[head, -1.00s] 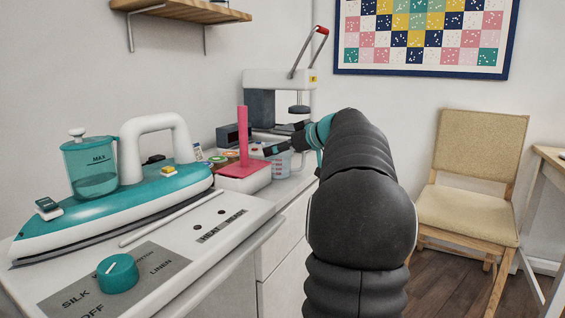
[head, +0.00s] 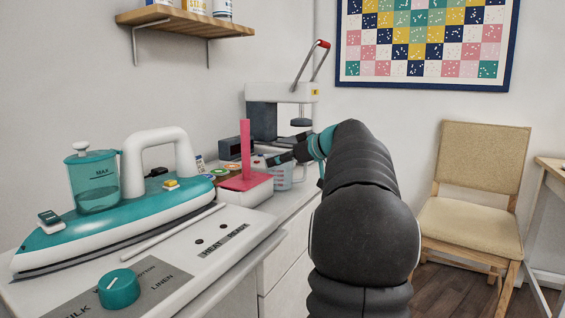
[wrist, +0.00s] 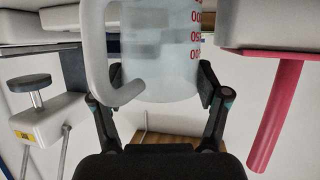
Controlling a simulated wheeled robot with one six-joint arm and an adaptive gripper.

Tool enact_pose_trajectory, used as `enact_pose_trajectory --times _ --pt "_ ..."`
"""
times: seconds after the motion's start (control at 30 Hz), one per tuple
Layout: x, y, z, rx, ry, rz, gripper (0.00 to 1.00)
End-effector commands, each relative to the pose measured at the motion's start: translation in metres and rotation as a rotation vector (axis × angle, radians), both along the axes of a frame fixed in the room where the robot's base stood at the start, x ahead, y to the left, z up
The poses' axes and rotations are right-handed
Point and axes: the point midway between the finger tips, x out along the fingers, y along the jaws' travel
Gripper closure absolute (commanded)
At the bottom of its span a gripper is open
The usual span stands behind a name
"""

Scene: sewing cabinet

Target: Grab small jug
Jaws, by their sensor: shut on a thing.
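The small jug (wrist: 165,60) is a translucent cup with red measuring marks and a white handle. It fills the upper middle of the wrist view, which shows the scene upside down. My gripper (wrist: 160,88) is shut on the jug, one finger on each side of its body. In the head view the jug (head: 281,177) shows partly behind my gripper (head: 285,156), just right of the pink and white block. I cannot tell whether its base touches the cabinet top.
A white block with an upright pink post (head: 246,150) stands close left of the jug. A press with a lever (head: 272,93) stands behind. A large teal iron (head: 125,215) fills the left. A chair (head: 478,190) stands at the right.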

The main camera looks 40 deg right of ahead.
Motion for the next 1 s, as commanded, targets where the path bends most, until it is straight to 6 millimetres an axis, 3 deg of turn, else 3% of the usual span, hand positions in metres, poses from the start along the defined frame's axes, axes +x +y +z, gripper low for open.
enact_pose_trajectory --times 0.43,1.0 --pt "-0.001 -0.001 0.039 -0.002 -0.002 -0.001 0.7" --pt "-0.048 -0.04 0.073 -0.001 -0.001 -0.002 0.7"
